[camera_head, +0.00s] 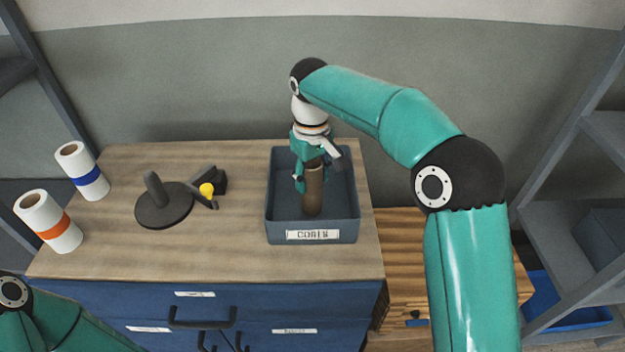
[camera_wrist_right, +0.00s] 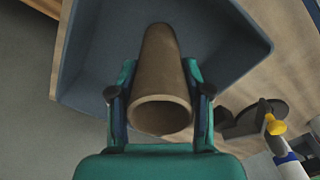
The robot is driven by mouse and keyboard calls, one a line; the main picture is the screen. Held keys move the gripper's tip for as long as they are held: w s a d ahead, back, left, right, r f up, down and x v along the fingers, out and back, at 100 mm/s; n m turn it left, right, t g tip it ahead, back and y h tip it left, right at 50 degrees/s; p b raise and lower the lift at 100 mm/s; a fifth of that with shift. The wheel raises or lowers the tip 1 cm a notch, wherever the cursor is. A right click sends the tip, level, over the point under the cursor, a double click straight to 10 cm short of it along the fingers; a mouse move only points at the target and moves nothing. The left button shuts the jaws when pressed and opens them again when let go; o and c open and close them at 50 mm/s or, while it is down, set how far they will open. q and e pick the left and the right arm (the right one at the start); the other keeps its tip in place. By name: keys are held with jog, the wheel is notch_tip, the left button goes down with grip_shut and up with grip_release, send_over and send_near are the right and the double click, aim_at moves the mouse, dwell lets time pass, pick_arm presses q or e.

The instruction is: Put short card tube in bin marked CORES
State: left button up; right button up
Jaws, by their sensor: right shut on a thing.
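The short card tube (camera_head: 313,188) is brown and stands upright inside the grey-blue bin marked CORES (camera_head: 313,237), low between its walls. My right gripper (camera_head: 310,170) is shut on the upper part of the tube, inside the bin. In the right wrist view the tube (camera_wrist_right: 160,85) sits between the two fingers (camera_wrist_right: 160,105), its open end facing the camera and the bin (camera_wrist_right: 95,75) beyond it. I cannot tell whether the tube's lower end touches the bin floor. My left gripper is not in view; only part of my left arm shows at the lower left.
On the wooden worktop (camera_head: 230,262) left of the bin are a dark round stand with a post (camera_head: 163,204) and a black and yellow tool (camera_head: 209,187). Two white rolls, one with a blue band (camera_head: 84,174) and one with an orange band (camera_head: 50,224), stand at the left edge.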

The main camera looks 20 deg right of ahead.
jog(key=shift+f, duration=0.5)
jog(key=shift+f, duration=0.1)
jog(key=o, duration=1)
jog(key=shift+o, duration=0.2)
notch_tip(320, 180, up, 12)
jog(key=p, duration=0.2)
